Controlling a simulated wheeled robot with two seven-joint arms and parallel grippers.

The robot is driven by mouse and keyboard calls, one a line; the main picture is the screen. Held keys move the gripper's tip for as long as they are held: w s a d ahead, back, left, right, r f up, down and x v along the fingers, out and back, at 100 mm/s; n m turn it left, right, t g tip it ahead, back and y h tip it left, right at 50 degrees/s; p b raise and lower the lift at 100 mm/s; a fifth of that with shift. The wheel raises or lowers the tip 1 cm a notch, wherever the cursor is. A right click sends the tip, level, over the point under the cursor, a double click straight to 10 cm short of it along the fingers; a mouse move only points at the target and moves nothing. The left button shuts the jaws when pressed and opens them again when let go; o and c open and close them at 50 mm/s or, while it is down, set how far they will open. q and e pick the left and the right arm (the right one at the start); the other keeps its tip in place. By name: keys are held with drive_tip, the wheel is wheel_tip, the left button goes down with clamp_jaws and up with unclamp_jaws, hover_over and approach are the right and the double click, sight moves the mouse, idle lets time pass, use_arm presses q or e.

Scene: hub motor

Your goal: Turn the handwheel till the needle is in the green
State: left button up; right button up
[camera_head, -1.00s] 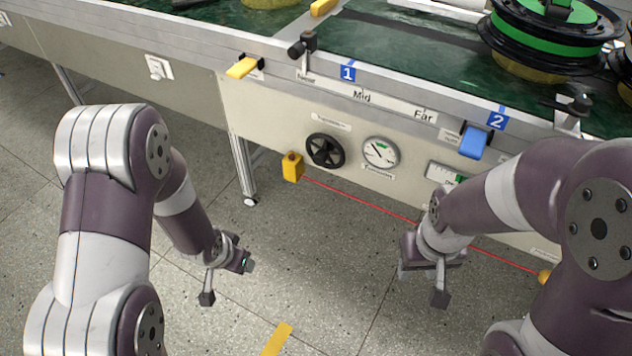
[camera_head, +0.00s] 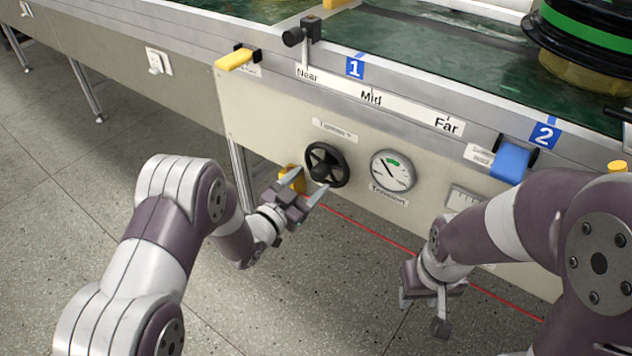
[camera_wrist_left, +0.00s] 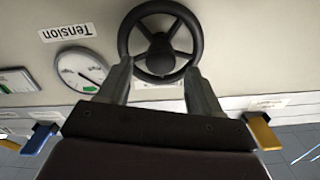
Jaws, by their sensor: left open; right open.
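The black handwheel (camera_head: 326,165) is on the pale front panel. The round white tension gauge (camera_head: 393,172) is right of it. Its dark needle points up and left, just left of the green band at the top of the dial. My left gripper (camera_head: 311,182) is open in front of the wheel's lower part. In the left wrist view, the gripper (camera_wrist_left: 158,75) has its fingers either side of the handwheel's (camera_wrist_left: 160,42) near rim; I cannot tell whether they touch it. The gauge (camera_wrist_left: 82,71) appears upside down there. My right gripper (camera_head: 422,308) is open and empty, low at the right.
A yellow lever (camera_head: 235,60) and a blue lever (camera_head: 511,160) stick out from the conveyor edge. A Near-Mid-Far scale (camera_head: 375,98) runs above the wheel. A yellow block (camera_head: 292,178) with a red line sits partly behind my left gripper. The floor in front is clear.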

sight(315, 175)
use_arm(q)
drive_tip(key=x, duration=0.3)
drive_tip(key=shift+f+b, duration=0.15)
drive_tip(key=shift+b, duration=0.25)
drive_tip(key=shift+w+d, duration=0.15)
drive_tip(key=shift+w, duration=0.1)
drive_tip(key=c, duration=1)
